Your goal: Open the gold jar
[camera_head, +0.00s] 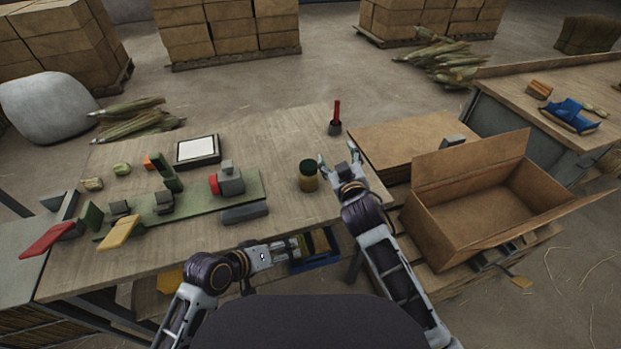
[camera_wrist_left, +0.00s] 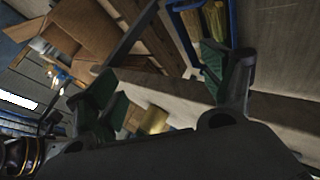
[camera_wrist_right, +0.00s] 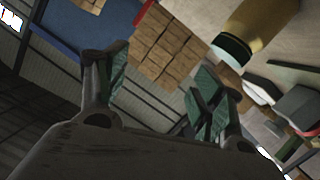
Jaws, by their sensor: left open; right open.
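The gold jar (camera_head: 309,180) stands upright near the right part of the workbench, with its dark green lid (camera_head: 308,165) on. In the right wrist view the gold jar (camera_wrist_right: 262,32) and its dark lid (camera_wrist_right: 232,50) show at the upper right, outside the fingers. My right gripper (camera_head: 338,158) is open and empty, just right of the jar, apart from it as far as I can tell. My left gripper (camera_head: 298,247) is open and empty, low at the bench's front edge. A gold-coloured thing (camera_wrist_left: 153,120) shows between its fingers; I cannot tell what it is.
A blue bin (camera_head: 318,262) sits at the bench's front edge beside my left gripper. A red-handled tool (camera_head: 336,118) stands behind the jar. A green fixture (camera_head: 185,205) with a grey-red clamp lies to the left. An open cardboard box (camera_head: 480,205) is at the right.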

